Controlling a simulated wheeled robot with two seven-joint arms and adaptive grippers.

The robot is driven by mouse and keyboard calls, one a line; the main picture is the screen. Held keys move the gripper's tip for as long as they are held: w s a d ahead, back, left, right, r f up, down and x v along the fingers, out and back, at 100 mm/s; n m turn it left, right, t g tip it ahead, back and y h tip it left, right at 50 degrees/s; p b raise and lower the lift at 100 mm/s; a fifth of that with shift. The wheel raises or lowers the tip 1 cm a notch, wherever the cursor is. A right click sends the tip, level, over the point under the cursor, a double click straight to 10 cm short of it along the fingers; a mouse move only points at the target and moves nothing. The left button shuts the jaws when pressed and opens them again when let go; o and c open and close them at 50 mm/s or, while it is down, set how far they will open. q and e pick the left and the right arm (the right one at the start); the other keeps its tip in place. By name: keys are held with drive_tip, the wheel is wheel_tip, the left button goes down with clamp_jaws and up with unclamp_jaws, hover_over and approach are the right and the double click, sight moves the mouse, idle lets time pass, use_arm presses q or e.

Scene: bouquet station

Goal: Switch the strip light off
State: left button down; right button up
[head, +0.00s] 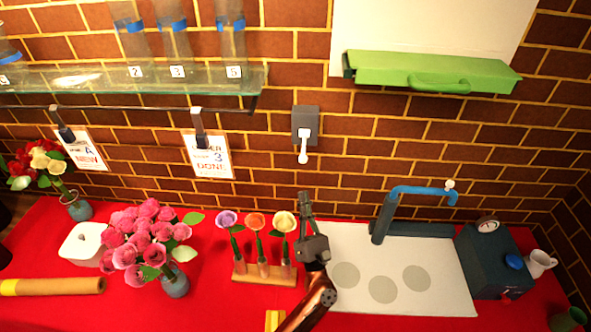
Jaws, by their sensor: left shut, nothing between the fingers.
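A grey switch box (305,119) is fixed to the brick wall at the middle. Its white lever (303,149) hangs downward from the front. My left gripper (306,199) is below the lever, pointing up toward the wall, with a clear gap in the picture between them. Its fingers are shut and empty. I cannot make out a strip light for certain. My right gripper is not in view.
A flower rack (264,275) stands just left of my left gripper, and a white board (438,290) lies to the right. A glass shelf (180,82) and a green handled box (432,72) project from the wall above. Pink flowers (147,237) stand left.

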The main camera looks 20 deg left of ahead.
sight(304, 147)
use_arm(q)
drive_tip(key=shift+r, duration=0.1)
drive_tip(key=p+x, duration=0.2)
drive_tip(key=x, duration=0.8)
idle(0.3)
